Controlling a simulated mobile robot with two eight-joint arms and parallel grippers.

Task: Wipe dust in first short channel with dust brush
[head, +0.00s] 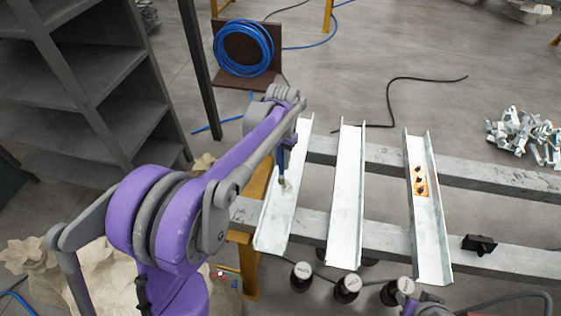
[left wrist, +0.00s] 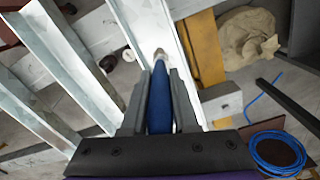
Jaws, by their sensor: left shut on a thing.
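Three short white metal channels lie side by side across the beams in the head view: the left one (head: 273,215), the middle one (head: 347,195) and the right one (head: 427,225). My left gripper (head: 284,147) is over the left channel, shut on the blue handle of the dust brush (head: 280,161). The brush points down, with its pale tip at the channel floor; I cannot tell whether it touches. The left wrist view shows the blue brush (left wrist: 160,100) between the fingers, its tip over the channel (left wrist: 147,25). Dust is hard to make out. My right gripper is not in view.
Grey beams (head: 485,178) support the channels. An orange label (head: 420,182) lies in the right channel. Dark round-bodied items with pale tops (head: 347,288) stand near the channels' front ends. A grey shelf (head: 85,85) stands left; metal scraps (head: 525,133) lie right.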

